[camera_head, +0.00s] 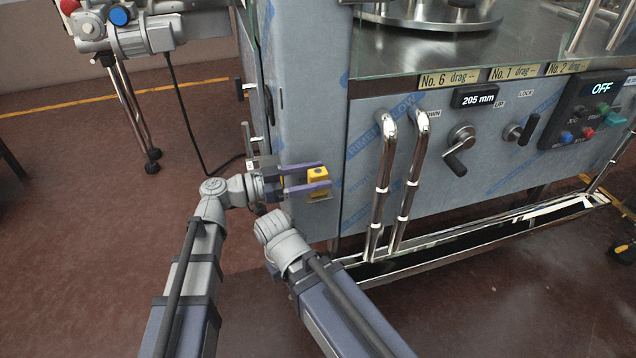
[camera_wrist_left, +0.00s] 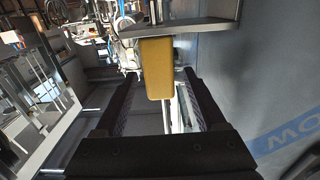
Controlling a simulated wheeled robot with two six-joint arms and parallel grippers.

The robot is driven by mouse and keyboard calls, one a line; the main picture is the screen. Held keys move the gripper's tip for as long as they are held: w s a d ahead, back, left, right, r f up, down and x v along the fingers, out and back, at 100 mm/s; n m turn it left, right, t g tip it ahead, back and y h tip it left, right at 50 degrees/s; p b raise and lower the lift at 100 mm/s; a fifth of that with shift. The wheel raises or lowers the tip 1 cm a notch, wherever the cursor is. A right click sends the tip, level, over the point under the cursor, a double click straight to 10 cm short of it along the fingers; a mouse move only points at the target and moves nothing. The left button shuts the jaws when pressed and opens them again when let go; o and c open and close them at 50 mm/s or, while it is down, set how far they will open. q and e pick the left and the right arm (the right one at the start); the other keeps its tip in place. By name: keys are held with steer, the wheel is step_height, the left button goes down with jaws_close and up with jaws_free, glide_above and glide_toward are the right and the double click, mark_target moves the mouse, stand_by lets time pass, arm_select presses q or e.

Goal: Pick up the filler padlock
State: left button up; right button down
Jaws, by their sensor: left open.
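The yellow padlock (camera_head: 318,174) is at the left end of the machine's front, close to the grey panel. In the left wrist view it is a yellow block (camera_wrist_left: 157,68) below a grey ledge, between the two dark fingers. My left gripper (camera_head: 324,175) is open, with one purple finger above and one below the padlock in the head view. In the left wrist view the gripper (camera_wrist_left: 161,82) shows gaps between the padlock and both fingers. My right gripper is not in view.
The steel machine (camera_head: 300,110) stands right beside the gripper. Two bent steel handles (camera_head: 381,185) project from its front, right of the padlock. A black cable (camera_head: 184,105) hangs at left. The reddish floor (camera_head: 80,220) is clear at lower left.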

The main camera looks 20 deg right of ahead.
arm_select(q)
steer(key=d, duration=0.4)
steer(key=shift+w, duration=0.1)
steer(key=shift+c, duration=0.2)
jaws_close()
stand_by(0.3)
